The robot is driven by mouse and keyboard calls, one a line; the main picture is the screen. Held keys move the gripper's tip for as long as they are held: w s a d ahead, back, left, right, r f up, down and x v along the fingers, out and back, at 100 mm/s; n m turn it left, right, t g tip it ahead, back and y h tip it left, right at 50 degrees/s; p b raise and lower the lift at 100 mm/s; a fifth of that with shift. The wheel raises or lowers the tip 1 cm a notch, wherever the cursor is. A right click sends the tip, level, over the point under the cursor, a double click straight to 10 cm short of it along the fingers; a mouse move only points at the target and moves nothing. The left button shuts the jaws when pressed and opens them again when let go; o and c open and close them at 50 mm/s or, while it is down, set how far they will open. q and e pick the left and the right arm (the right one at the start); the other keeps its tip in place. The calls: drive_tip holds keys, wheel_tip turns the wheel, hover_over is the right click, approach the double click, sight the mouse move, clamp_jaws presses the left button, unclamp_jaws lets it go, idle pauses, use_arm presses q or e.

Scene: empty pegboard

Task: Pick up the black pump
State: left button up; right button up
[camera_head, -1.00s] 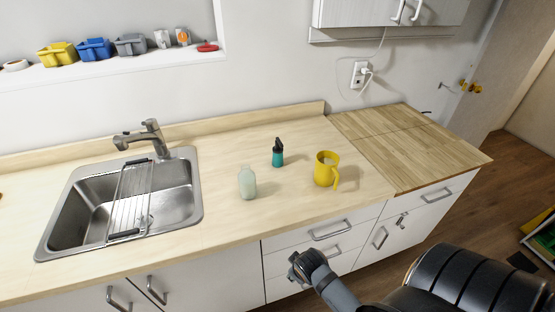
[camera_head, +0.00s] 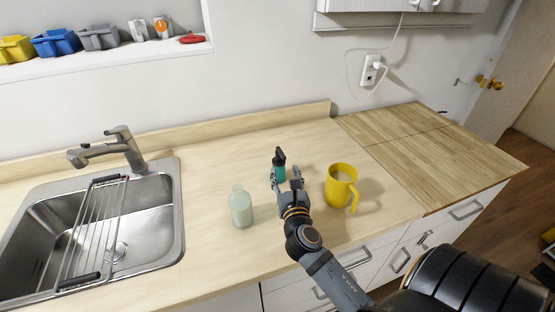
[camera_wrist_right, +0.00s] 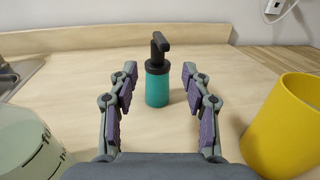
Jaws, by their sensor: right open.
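The black pump (camera_head: 279,156) is the top of a small teal bottle (camera_head: 279,173) that stands upright on the wooden counter. In the right wrist view the pump (camera_wrist_right: 159,49) and the teal body (camera_wrist_right: 157,88) show whole, centred beyond the fingertips. My right gripper (camera_head: 286,178) is open, just in front of the bottle, with its lower part hidden by the fingers in the head view. In the wrist view its two purple-padded fingers (camera_wrist_right: 158,82) are apart, with nothing between them but counter. My left gripper is not in view.
A yellow mug (camera_head: 341,184) stands right of my right gripper, and a pale translucent bottle (camera_head: 240,207) stands left of it. A steel sink (camera_head: 172,215) with a rack is at the left. The counter behind the teal bottle is clear.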

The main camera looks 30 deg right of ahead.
sight(279, 156)
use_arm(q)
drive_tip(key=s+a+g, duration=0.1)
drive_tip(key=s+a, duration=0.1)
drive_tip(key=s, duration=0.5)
use_arm(e)
drive_tip(key=x, duration=0.2)
drive_tip(key=p+x, duration=0.1)
drive_tip(key=x, duration=0.3)
drive_tip(key=shift+w+r, duration=0.15)
drive_tip(key=shift+r, duration=0.15)
drive_tip(key=x, duration=0.1)
drive_tip(key=p+x, duration=0.1)
drive_tip(key=x, duration=0.1)
drive_tip(key=shift+w+f, duration=0.35)
drive_tip(key=shift+f, duration=0.05)
drive_tip(key=shift+w, duration=0.1)
drive_tip(key=shift+r, duration=0.1)
drive_tip(key=shift+c, duration=1.6)
drive_tip(key=c, duration=0.5)
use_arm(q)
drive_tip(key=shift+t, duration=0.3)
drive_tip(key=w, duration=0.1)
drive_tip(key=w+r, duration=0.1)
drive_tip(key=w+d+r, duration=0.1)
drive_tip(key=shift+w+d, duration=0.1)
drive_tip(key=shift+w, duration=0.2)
use_arm(e)
clamp_jaws()
